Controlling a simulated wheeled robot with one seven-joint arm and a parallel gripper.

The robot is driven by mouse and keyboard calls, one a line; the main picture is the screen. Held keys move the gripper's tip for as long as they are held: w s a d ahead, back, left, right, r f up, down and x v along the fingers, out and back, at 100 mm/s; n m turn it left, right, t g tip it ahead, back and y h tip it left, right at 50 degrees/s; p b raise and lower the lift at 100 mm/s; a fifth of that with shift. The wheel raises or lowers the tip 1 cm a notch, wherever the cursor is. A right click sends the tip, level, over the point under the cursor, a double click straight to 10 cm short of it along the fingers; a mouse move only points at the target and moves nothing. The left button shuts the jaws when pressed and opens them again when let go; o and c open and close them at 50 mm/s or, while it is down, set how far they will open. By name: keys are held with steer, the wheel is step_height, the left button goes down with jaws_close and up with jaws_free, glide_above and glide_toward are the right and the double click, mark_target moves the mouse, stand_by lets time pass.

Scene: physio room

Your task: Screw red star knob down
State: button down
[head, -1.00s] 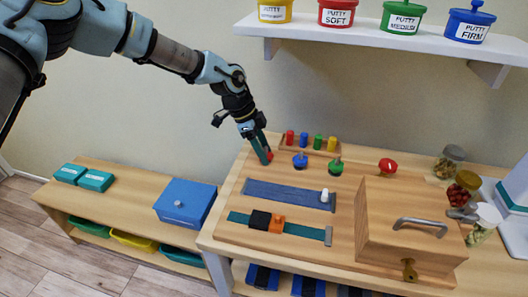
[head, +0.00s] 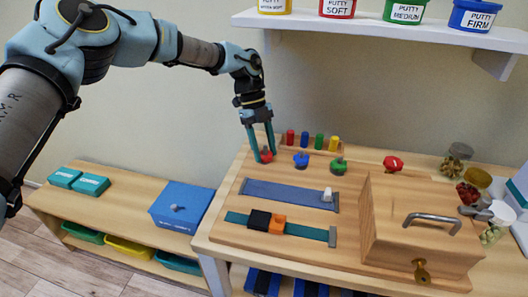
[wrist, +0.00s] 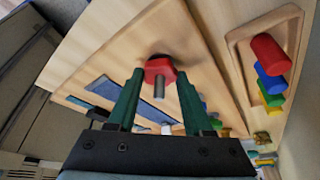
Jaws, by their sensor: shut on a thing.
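The red star knob (head: 266,155) sits at the left end of a row of knobs on the wooden board (head: 225,222). In the wrist view the red knob (wrist: 161,68) lies between the green fingertips, with a metal stud sticking out of it toward the camera. My gripper (head: 264,158) points down over the knob and is shut on it. The fingers partly hide the knob in the head view. How far down its thread the knob sits cannot be told.
A blue knob (head: 301,160) and a green knob (head: 338,167) stand close to the right. Several coloured pegs (head: 305,139) stand behind. A wooden box (head: 405,215) with a metal handle is at the right. The shelf (head: 400,32) with putty tubs hangs above.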

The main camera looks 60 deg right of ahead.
steer(key=shift+d+r+m, duration=0.15)
steer(key=shift+r+m, duration=0.1)
steer(key=shift+m, duration=0.35)
steer(key=c, duration=0.6)
jaws_free()
steer(key=shift+c, duration=0.2)
steer(key=o, duration=0.3)
steer(key=shift+f, duration=0.15)
steer(key=shift+o, duration=0.2)
